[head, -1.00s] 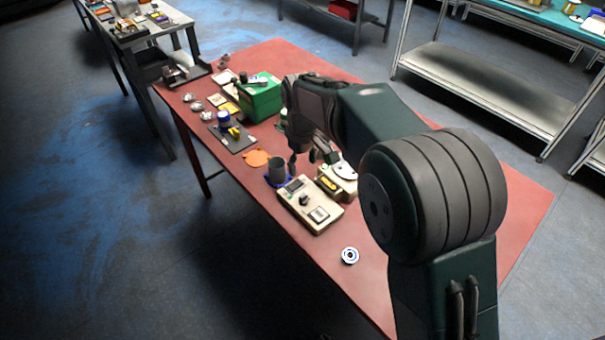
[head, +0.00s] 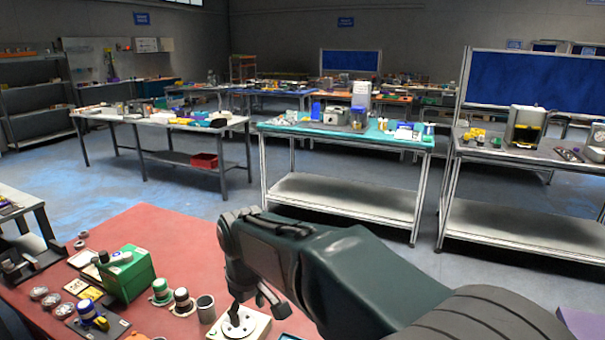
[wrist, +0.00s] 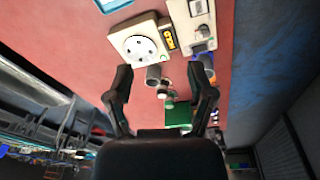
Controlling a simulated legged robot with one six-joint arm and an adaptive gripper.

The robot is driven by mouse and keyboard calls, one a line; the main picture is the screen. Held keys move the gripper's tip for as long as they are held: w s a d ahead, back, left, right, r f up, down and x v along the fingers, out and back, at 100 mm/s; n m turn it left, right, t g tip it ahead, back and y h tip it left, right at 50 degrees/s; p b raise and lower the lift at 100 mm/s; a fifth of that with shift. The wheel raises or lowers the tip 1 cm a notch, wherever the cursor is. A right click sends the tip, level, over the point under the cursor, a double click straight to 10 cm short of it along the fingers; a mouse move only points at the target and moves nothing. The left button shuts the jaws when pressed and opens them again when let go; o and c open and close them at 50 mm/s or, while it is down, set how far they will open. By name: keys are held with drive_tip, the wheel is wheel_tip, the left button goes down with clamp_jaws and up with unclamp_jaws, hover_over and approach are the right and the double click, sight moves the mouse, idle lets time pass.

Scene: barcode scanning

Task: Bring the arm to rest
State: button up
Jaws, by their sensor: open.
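My arm (head: 350,270) reaches out over the red table (head: 190,230), bent, with its forearm level in the head view. My gripper (head: 258,306) hangs down at its end. In the wrist view my gripper (wrist: 161,82) has its two fingers spread wide with nothing held between them. In the head view one finger overlaps a cream device with a round white dial (head: 248,325); whether they touch cannot be told. The device also shows in the wrist view (wrist: 133,46), beyond the fingers.
A grey cup (head: 206,310), small round-topped items (head: 161,291) and a green box (head: 130,274) stand left of my gripper. A cream panel device (wrist: 193,25) lies beside the dial device. Workbenches (head: 345,200) stand behind, across open floor.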

drive_tip(key=s+d+r+m+t, duration=0.1)
drive_tip(key=s+d+r+m, duration=0.1)
drive_tip(key=s+d, duration=0.35)
drive_tip(key=s+d+r+m+t, duration=0.1)
drive_tip(key=s+d+r+m, duration=0.15)
drive_tip(key=d, duration=0.65)
drive_tip(key=s+d+r+m+t, duration=0.1)
drive_tip(key=s+d+m, duration=0.25)
drive_tip(key=d, duration=0.35)
drive_tip(key=s+d+f+m+t, duration=0.1)
drive_tip(key=s+d+f+m, duration=0.1)
drive_tip(key=s+d, duration=0.3)
drive_tip(key=shift+s+h, duration=0.4)
drive_tip(key=shift+s, duration=0.8)
